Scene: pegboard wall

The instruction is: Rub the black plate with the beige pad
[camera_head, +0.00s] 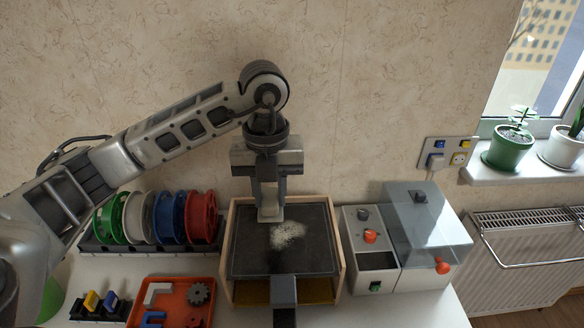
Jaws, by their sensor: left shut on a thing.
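The black plate (283,257) lies in a light wooden frame on the table, with a pale whitish smudge (288,234) on its back half. My left gripper (269,200) points down over the back part of the plate. It is shut on the beige pad (271,214), which is at or just above the plate's surface, left of and behind the smudge. I cannot tell if the pad touches the plate. My right gripper does not show.
Coloured spools (168,217) stand in a rack at the left. An orange tray (170,303) with small parts lies in front of them. A grey machine with a clear lid (430,228) stands close on the right. A grey block (284,290) overlaps the plate's front edge.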

